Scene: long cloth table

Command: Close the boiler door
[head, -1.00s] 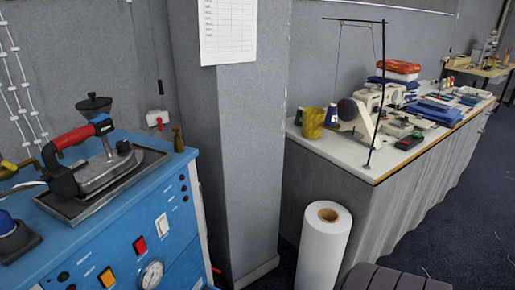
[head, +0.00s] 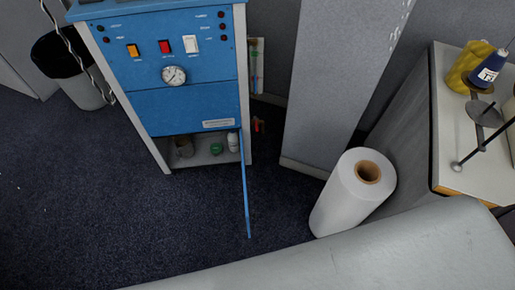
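The blue boiler cabinet (head: 190,107) stands at the upper left of the head view. Its door (head: 246,195) is open. It shows almost edge-on as a thin blue strip, sticking out toward me from the right side of the cabinet's lower opening. Neither of my grippers is in view.
A large white roll (head: 352,190) stands on the floor right of the door, before a grey pillar (head: 330,90). A table (head: 470,165) is at the right. A dark bin (head: 75,75) stands left of the cabinet. Carpet (head: 100,220) is clear in front and left.

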